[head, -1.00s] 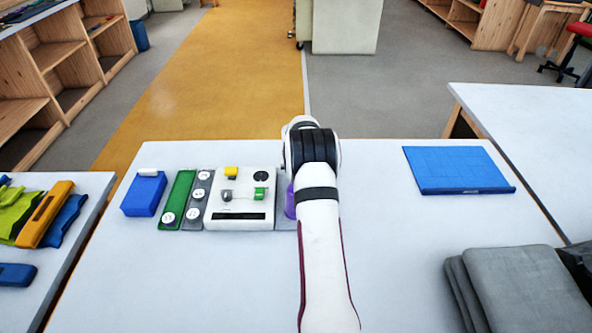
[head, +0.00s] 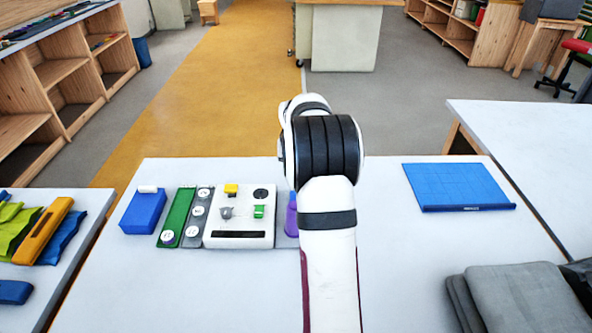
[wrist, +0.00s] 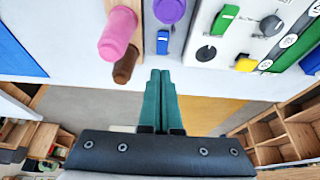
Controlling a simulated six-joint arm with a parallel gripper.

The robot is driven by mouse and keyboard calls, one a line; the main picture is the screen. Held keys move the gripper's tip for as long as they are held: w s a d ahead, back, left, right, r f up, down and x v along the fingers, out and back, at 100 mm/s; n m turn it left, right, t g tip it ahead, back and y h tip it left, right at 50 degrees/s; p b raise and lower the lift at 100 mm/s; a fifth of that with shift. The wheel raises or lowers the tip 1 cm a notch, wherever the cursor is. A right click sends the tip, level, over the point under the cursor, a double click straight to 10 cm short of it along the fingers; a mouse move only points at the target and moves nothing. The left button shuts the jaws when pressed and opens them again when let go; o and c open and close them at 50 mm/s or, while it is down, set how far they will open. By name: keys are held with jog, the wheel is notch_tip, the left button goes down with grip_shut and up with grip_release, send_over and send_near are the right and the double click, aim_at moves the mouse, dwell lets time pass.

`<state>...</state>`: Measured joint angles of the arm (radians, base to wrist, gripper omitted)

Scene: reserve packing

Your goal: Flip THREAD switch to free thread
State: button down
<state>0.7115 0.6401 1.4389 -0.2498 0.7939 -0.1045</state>
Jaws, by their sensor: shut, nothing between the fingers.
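A white switch panel (head: 236,240) lies on the table left of my arm; it also shows at the upper right of the wrist view (wrist: 197,28). It carries a yellow switch (head: 231,189), a green switch (head: 259,211), a grey lever or knob (head: 226,212) and a black round part (head: 261,193). The labels are too small to read, so I cannot tell which switch is THREAD. My gripper (wrist: 160,73) is shut and empty, its green fingers together, apart from the panel and to its left in the wrist view. In the head view my arm hides the fingers.
Beside the panel in the wrist view are a purple spool (wrist: 169,10), a small blue piece (wrist: 162,42), and pink (wrist: 118,30) and brown (wrist: 126,67) spools. A green strip (head: 176,216) and blue box (head: 143,211) lie left. A blue mat (head: 458,187) lies right.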

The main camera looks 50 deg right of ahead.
jog(key=shift+w+d+r, duration=0.25)
jog(key=shift+w+d, duration=0.15)
jog(key=shift+w, duration=0.2)
jog(key=x, duration=1.4)
jog(key=shift+s+a+f, duration=0.15)
jog(key=shift+s+a, duration=0.1)
